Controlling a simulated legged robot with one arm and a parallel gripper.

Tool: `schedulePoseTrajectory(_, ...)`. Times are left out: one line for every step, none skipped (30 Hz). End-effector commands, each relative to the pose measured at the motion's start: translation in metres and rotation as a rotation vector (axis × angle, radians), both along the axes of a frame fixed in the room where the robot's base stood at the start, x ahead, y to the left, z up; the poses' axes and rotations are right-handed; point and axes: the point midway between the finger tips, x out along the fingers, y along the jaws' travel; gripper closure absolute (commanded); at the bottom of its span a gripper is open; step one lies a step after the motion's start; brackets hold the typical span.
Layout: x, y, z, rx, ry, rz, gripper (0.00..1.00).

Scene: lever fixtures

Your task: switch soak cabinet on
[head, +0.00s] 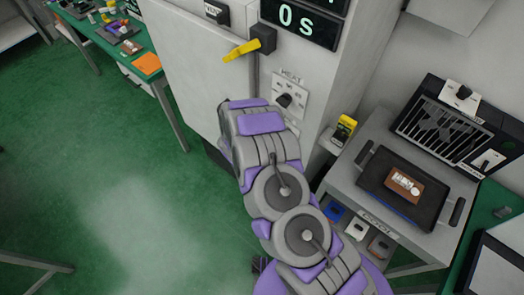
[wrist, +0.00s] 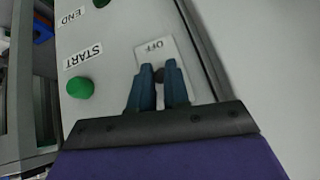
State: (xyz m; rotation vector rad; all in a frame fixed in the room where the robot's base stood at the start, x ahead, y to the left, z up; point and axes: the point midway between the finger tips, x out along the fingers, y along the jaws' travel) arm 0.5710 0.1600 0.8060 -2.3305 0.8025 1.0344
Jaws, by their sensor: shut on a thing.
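A tall pale cabinet (head: 195,65) stands at the centre of the head view, with a yellow-handled lever (head: 241,51) on it. No readable label there names the soak cabinet. The knob sits on a white plate marked OFF (wrist: 155,46), which appears upside down. The fingers hide most of the knob, so its angle cannot be told. In the head view my arm covers the gripper and the spot it holds.
In the wrist view a green button (wrist: 80,88) by START sits left of the fingers. The head view shows a HEAT dial (head: 284,99), a "0 S" display (head: 298,22), a tray (head: 375,178) on a stand at right, and open green floor (head: 110,190) at left.

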Motion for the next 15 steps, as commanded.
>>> schedulePoseTrajectory(0.0024, 0.0006, 0.0013, 0.001, -0.005, 0.003, 1.0)
schedulePoseTrajectory(0.0024, 0.0006, 0.0013, 0.0, -0.006, 0.002, 1.0)
schedulePoseTrajectory(0.0025, 0.0006, 0.0013, 0.0, -0.006, 0.002, 1.0)
schedulePoseTrajectory(0.0025, 0.0006, 0.0013, 0.0, -0.006, 0.002, 1.0)
schedulePoseTrajectory(0.0026, 0.0006, 0.0014, 0.0, -0.006, 0.002, 1.0)
schedulePoseTrajectory(0.0026, 0.0005, 0.0013, 0.0, -0.006, 0.002, 0.8)
schedulePoseTrajectory(0.0025, 0.0004, 0.0012, 0.0, -0.006, 0.001, 0.78)
schedulePoseTrajectory(0.0023, 0.0003, 0.0012, 0.0, -0.006, 0.001, 0.75)
schedulePoseTrajectory(0.002, 0.0003, 0.0013, 0.0, -0.006, 0.001, 0.71)
schedulePoseTrajectory(0.0017, 0.0002, 0.0013, 0.0, -0.006, 0.001, 0.68)
schedulePoseTrajectory(0.0013, 0.0001, 0.0013, 0.001, -0.005, 0.0, 0.65)
schedulePoseTrajectory(0.0009, 0.0, 0.0014, 0.001, -0.005, 0.0, 0.61)
schedulePoseTrajectory(0.0007, 0.0, 0.0015, 0.0, -0.005, 0.0, 0.59)
schedulePoseTrajectory(0.0004, -0.0001, 0.0015, 0.001, -0.005, 0.0, 0.59)
schedulePoseTrajectory(0.0003, -0.0002, 0.0015, 0.001, -0.005, 0.0, 0.59)
